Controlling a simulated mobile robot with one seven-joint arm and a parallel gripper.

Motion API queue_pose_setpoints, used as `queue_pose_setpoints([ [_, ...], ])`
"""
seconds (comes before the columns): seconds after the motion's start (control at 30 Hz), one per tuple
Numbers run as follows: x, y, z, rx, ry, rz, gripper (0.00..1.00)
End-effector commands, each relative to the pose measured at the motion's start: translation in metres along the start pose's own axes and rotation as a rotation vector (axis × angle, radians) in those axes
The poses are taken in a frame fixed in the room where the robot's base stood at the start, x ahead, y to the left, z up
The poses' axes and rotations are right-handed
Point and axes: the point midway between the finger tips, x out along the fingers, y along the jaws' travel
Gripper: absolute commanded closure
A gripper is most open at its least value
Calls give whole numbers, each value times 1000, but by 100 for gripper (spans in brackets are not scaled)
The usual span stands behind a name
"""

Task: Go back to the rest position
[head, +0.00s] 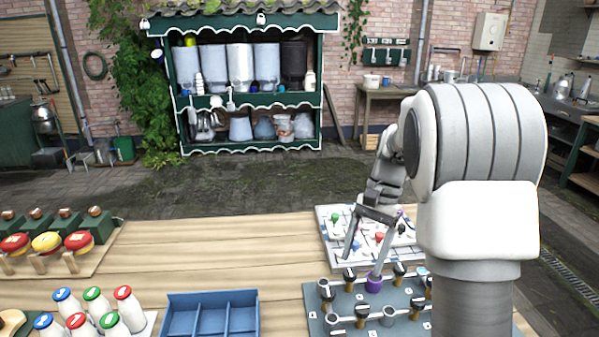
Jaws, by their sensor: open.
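My gripper (362,264) hangs from my arm over the right part of the wooden table (220,250). Its two fingers point down and are spread apart, with nothing visible between them. The right fingertip overlaps a purple piece (374,286) on the grey board (345,302); I cannot tell whether they touch. The left fingertip is in front of the white board (331,222) behind it. My arm hides the right end of both boards.
A blue divided tray (212,296) lies at the front middle. Several capped bottles (107,318) stand left of it, and red and yellow round pieces (46,242) sit farther left. The table's middle is clear. A green shelf (247,98) stands behind, across the floor.

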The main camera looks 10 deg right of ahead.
Motion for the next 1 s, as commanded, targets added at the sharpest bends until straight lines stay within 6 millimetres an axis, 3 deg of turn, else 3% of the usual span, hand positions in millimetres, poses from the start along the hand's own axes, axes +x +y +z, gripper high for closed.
queue_pose_setpoints([
  [0.3, -34, 19, 64, -200, 180, -53, 23],
  [0.5, -45, 37, 106, -351, 321, -72, 23],
  [0.8, -42, 69, 160, -574, 546, -75, 23],
  [1.0, -31, 90, 185, -709, 697, -59, 23],
])
